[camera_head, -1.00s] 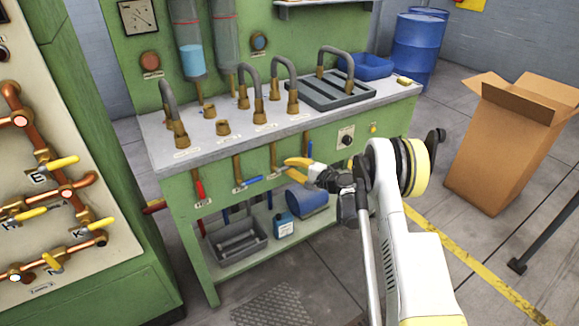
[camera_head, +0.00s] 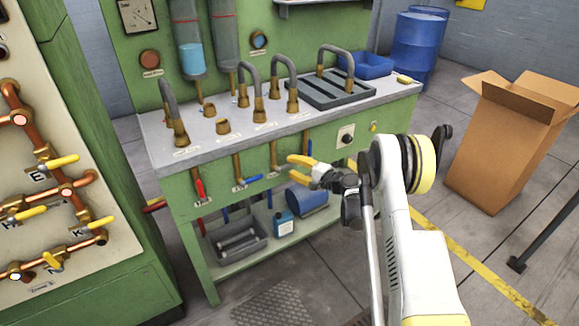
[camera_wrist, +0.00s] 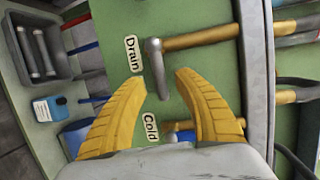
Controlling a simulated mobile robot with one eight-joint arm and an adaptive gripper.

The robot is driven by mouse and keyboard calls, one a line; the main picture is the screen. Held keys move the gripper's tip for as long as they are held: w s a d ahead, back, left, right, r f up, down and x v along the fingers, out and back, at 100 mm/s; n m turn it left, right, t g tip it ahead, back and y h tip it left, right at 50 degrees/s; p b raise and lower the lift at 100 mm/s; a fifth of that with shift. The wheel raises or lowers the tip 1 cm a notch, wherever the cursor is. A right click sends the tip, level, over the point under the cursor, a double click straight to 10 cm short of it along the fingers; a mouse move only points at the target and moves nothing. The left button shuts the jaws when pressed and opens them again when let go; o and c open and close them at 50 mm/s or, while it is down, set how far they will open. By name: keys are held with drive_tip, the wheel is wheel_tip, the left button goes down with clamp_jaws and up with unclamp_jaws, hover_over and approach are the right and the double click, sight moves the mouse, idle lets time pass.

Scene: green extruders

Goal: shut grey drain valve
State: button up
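The grey drain valve has a short grey handle (camera_wrist: 158,72) beside the "Drain" label (camera_wrist: 132,54) in the wrist view. The handle lies across the line of its brass pipe (camera_wrist: 202,38). My gripper (camera_wrist: 162,79) is open, with one yellow finger to each side of the handle's free end in the picture. I cannot tell whether either finger touches it. In the head view my gripper (camera_head: 292,168) is at the bench front, just right of the drain's brass pipe (camera_head: 274,155); the grey handle is hard to make out there.
A blue cold valve handle (camera_head: 249,181) and a red one (camera_head: 200,189) are to the left on the green bench front. The "Cold" label (camera_wrist: 150,127) shows between my fingers. A grey tray (camera_head: 236,240) and a blue bottle (camera_head: 283,224) stand on the lower shelf.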

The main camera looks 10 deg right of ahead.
drive_tip(key=v, duration=1)
drive_tip(key=shift+s, duration=0.15)
drive_tip(key=shift+d, duration=0.1)
drive_tip(key=s+a+r+n+g+h, duration=0.25)
drive_tip(key=s+a+r, duration=0.3)
drive_tip(key=r, duration=0.35)
drive_tip(key=s+a+r+n+g+h, duration=0.1)
drive_tip(key=s+a+r+n+g, duration=0.2)
drive_tip(key=s+r, duration=0.45)
drive_tip(key=s+r+n+h, duration=0.2)
drive_tip(key=s+n+h, duration=0.3)
drive_tip(key=s, duration=2)
drive_tip(key=shift+r+n, duration=0.25)
drive_tip(key=shift+n, duration=0.4)
